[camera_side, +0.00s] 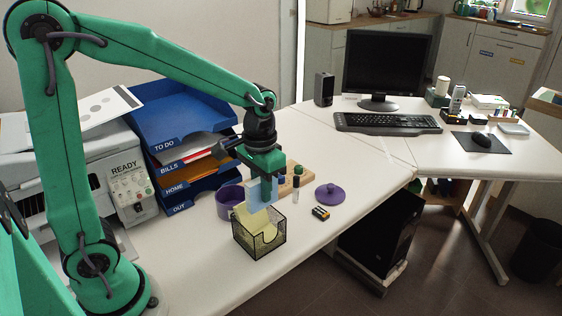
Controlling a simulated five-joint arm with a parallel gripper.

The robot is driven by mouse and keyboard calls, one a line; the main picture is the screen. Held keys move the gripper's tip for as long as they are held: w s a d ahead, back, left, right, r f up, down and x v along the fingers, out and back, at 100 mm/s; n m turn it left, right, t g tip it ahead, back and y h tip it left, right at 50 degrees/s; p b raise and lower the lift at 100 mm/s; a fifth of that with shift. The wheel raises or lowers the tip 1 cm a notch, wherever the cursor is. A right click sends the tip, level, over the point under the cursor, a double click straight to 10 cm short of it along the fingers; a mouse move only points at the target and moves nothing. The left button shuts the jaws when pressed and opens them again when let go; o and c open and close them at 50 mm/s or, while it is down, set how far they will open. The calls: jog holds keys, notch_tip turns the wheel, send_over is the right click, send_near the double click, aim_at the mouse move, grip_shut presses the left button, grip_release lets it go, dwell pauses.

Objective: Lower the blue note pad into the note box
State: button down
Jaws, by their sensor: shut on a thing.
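My gripper (265,174) points down over the front desk and is shut on the blue note pad (262,192). The pad is pale blue and hangs upright below the jaws, above the note box. The note box (270,247) is a dark mesh box with a cut-out in its front, standing near the desk's front edge. Yellow notes (262,233) stand in it, some rising above the rim. The pad's lower edge shows close to the top of the yellow notes; I cannot tell whether they touch.
A purple pot (226,203) stands left of the box, close behind it. Blue stacked trays (182,118) and a printer (128,176) stand at the left. The desk right of the lid is clear.

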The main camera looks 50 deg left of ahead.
aim_at(262, 206)
jog(key=shift+f, duration=0.2)
jog(key=shift+f, duration=2.45)
jog(key=shift+f, duration=2.5)
dwell(2.0)
jog(key=c, duration=1.3)
grip_release()
jog(key=shift+o, duration=0.2)
jog(key=shift+r, duration=0.15)
